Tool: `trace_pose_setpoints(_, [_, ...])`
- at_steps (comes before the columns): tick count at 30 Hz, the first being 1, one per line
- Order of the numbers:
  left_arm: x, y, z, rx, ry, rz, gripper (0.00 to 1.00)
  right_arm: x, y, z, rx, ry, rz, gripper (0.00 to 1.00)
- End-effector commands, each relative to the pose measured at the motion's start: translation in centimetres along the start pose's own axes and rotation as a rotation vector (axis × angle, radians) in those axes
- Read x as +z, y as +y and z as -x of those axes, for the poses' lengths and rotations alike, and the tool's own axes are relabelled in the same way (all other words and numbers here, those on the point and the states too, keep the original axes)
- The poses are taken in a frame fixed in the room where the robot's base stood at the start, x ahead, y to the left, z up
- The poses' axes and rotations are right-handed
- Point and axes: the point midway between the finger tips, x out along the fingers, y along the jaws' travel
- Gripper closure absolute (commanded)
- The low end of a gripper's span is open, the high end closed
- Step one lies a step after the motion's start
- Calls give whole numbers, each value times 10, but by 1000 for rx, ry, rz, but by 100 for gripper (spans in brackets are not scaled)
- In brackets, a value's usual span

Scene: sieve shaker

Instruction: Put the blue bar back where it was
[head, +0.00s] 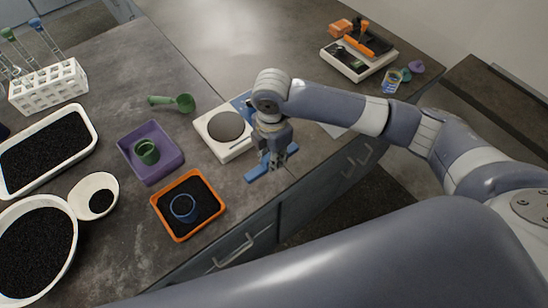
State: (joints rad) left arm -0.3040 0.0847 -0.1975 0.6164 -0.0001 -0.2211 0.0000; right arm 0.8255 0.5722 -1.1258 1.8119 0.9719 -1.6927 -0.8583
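The blue bar (257,173) is at the front edge of the grey worktop, between the fingers of my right gripper (274,160). The gripper points down and appears closed around the bar, partly hiding its middle. The bar lies at a slant, its left end sticking out past the fingers. I cannot tell whether it touches the worktop. Another blue piece (239,103) shows behind my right wrist, beside the white scale, and is partly hidden. My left gripper is out of view.
The white scale (207,138) with a round grey plate stands left of my gripper. An orange tray (179,236) with a blue cup (184,208) and a purple tray (158,177) with a green cup (146,151) stand further left. A green scoop (184,103) lies behind.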

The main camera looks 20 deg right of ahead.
Motion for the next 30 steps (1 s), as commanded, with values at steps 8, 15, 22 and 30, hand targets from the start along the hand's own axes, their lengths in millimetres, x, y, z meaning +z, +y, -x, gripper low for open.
trace_pose_setpoints(8, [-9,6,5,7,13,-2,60,9,6,-11,-2,2,0,100])
trace_pose_setpoints(15, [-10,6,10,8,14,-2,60,9,6,-36,0,1,1,100])
trace_pose_setpoints(22, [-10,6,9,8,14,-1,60,9,6,-37,0,1,1,100])
trace_pose_setpoints(30, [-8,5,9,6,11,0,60,9,6,-39,0,1,1,59])
